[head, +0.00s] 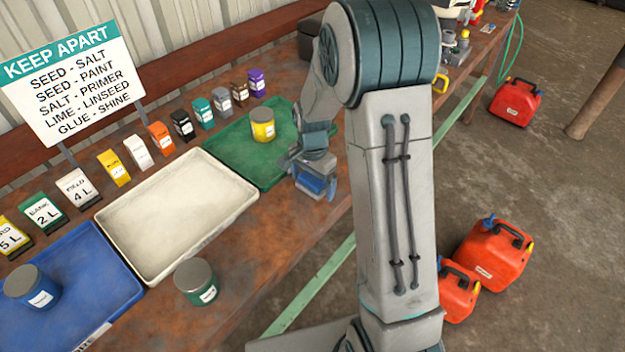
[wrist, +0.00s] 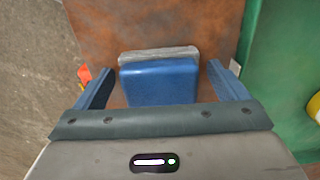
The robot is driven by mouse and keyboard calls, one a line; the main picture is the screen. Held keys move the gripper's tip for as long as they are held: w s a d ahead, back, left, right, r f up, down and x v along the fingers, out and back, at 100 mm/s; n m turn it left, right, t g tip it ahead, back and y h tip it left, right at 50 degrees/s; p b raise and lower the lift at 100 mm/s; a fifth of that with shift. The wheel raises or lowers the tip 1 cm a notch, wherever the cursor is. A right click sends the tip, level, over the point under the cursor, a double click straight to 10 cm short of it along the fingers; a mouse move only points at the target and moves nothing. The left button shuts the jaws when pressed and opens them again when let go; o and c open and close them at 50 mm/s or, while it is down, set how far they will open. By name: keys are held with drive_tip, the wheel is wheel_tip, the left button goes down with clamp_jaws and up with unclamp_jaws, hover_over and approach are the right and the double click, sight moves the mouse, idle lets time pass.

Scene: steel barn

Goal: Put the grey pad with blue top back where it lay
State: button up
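The grey pad with blue top (wrist: 160,82) shows in the wrist view between my two blue fingers, its grey edge toward the far side. It appears to rest on the rusty brown bench top (wrist: 150,25). My gripper (wrist: 160,68) is open around it, with a gap on each side. In the head view my gripper (head: 315,180) is low at the bench's front edge, just right of the green tray (head: 226,165). Blue shows there, but I cannot separate pad from fingers.
A yellow tin (head: 262,126) stands on the green tray. A cream tray (head: 150,225), a dark green tin (head: 196,282) and a blue tray (head: 105,285) with a blue tin (head: 32,287) lie left. Labelled blocks and a sign (head: 70,75) line the back. Red cans (head: 493,255) stand on the floor.

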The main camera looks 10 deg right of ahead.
sight(312, 177)
wheel_tip(312, 177, up, 12)
drive_tip(key=s+r+n+t, duration=0.1)
drive_tip(key=s+n, duration=0.4)
drive_tip(key=s, duration=0.5)
drive_tip(key=s+r+n+t, duration=0.2)
drive_tip(key=s+r+n, duration=0.2)
drive_tip(key=s, duration=0.7)
drive_tip(key=shift+n, duration=0.9)
